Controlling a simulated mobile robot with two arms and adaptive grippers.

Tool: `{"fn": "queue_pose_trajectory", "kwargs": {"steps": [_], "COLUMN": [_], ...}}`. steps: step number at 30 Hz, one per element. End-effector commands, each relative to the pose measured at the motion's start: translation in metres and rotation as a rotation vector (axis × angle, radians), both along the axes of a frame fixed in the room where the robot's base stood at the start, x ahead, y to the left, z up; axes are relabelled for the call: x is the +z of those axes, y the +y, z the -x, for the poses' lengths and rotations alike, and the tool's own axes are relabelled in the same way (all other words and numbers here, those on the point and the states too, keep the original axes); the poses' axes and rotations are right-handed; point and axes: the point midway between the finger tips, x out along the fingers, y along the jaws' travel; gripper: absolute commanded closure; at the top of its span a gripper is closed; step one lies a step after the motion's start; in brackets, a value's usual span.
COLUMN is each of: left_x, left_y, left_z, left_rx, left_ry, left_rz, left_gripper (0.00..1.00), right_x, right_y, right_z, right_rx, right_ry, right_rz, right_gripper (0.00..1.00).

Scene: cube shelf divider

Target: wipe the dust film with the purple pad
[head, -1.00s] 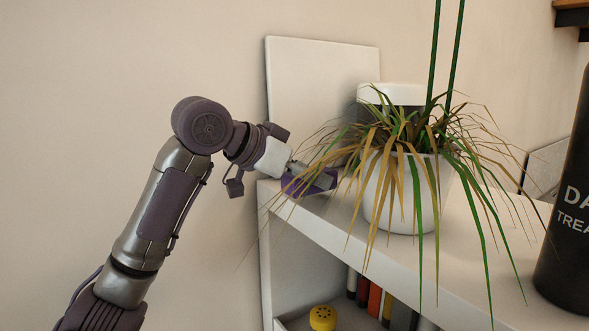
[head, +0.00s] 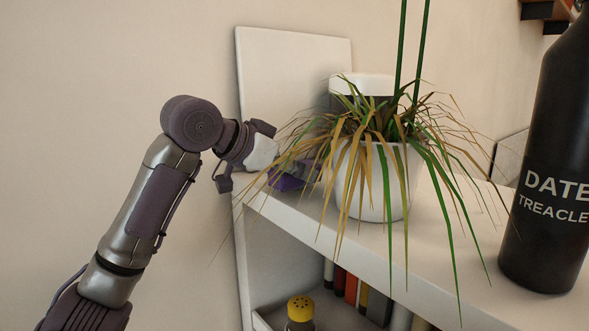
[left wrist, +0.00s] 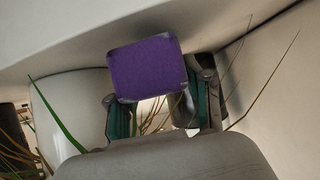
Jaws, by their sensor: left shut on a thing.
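The purple pad (head: 286,182) is at the left end of the shelf top, left of the plant pot, partly behind drooping leaves. My left gripper (head: 300,170) is shut on it; leaves partly cover the fingers. In the left wrist view the pad (left wrist: 147,68) shows its flat purple face in front of the two fingers (left wrist: 160,108). The pad is at or close to the shelf top (head: 455,232); I cannot tell whether it touches. I cannot make out the dust film in either view. My right gripper is not in view.
A white pot (head: 385,190) with long leaves stands close right of the pad; it also shows in the left wrist view (left wrist: 75,105). A white-lidded jar (head: 362,84) and a pale panel (head: 285,70) are behind. A dark bottle (head: 550,165) stands right. A yellow-capped shaker (head: 300,310) is below.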

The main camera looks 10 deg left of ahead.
Motion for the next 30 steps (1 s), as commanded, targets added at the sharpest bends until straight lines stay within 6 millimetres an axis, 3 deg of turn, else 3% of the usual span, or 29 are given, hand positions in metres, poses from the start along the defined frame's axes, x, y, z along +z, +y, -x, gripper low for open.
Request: {"fn": "queue_pose_trajectory", "kwargs": {"steps": [20, 30], "left_x": [-0.012, -0.011], "left_y": [0.002, 0.020], "left_z": [0.001, 0.019], "left_rx": [0.000, 0.001], "left_ry": [0.000, 0.000], "left_rz": [0.000, 0.000], "left_gripper": [0.91, 0.91], "right_x": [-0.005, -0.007], "right_y": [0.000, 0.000], "right_z": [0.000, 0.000], "right_rx": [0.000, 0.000], "right_ry": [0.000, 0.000], "right_rz": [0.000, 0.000], "right_gripper": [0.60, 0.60]}}
